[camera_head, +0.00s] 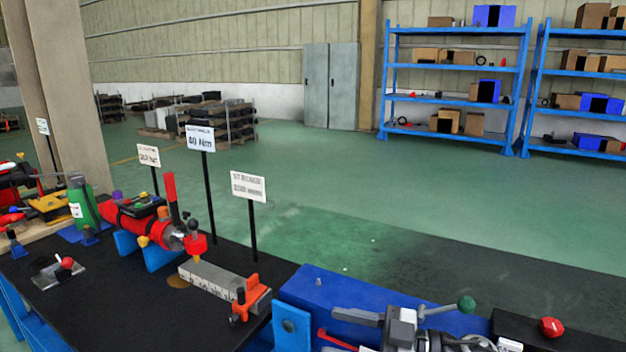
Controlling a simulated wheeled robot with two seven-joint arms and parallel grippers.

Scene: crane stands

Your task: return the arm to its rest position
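Neither of my arms or grippers shows in the head view. The bench with the black top (110,310) fills the lower left. On it a red cylindrical unit (140,222) rests on blue supports, with a red upright handle. A grey bar with markings (215,280) lies in front of it, with an orange clamp (252,297) at its right end.
A red knob (551,327) is at the lower right. Signs on posts (249,187) rise behind the bench. The green floor beyond is clear up to blue shelves (455,68).

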